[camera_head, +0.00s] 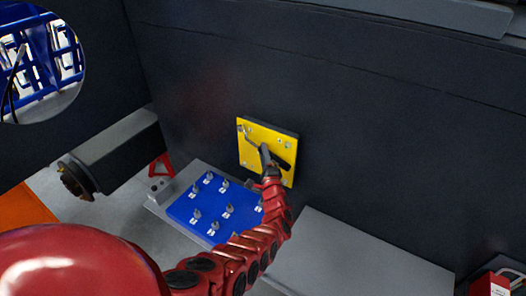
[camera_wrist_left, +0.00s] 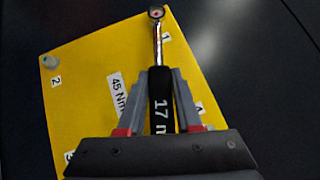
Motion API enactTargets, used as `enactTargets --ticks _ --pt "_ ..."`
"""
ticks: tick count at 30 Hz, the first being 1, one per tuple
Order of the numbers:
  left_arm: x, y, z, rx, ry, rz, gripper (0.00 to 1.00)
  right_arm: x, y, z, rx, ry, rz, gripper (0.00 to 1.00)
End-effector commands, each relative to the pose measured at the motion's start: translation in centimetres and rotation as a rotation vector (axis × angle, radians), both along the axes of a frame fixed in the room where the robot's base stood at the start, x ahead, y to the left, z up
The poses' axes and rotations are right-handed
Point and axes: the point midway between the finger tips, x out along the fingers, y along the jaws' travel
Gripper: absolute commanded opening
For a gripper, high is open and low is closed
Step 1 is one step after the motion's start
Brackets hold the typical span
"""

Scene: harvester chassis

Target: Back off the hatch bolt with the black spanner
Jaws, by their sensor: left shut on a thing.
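The yellow hatch plate (camera_head: 254,160) is on the dark chassis wall, with numbered corners and a "45 Nm" label in the left wrist view (camera_wrist_left: 85,95). My left gripper (camera_head: 265,152) is in front of the plate, shut on the black handle of the spanner (camera_wrist_left: 160,95), marked "17 m". The spanner's silver shaft reaches to a ring end at the corner labelled 1. The ring lies over the hatch bolt (camera_wrist_left: 156,12) there; I cannot tell how deeply it sits. Another bolt (camera_wrist_left: 47,62) shows at corner 2. My right gripper is out of view.
A blue board (camera_head: 213,207) with several upright metal pieces lies on a grey surface below the plate. A grey panel (camera_head: 345,258) is to its right. A dark cylinder-ended block (camera_head: 110,160) stands at left. A red-and-white box (camera_head: 495,284) is at the lower right.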

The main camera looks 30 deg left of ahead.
Motion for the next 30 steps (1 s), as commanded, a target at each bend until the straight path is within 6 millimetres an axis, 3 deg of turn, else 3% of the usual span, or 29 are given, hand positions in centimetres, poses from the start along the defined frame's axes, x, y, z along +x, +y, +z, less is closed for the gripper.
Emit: enactTargets --ticks 7,30 --pt "0.0 -0.2 1.3 -0.064 0.002 0.000 0.00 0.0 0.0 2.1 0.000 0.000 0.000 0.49" --pt "-0.1 -0.4 2.7 -0.219 0.014 0.006 0.00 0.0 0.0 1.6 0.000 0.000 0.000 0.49"
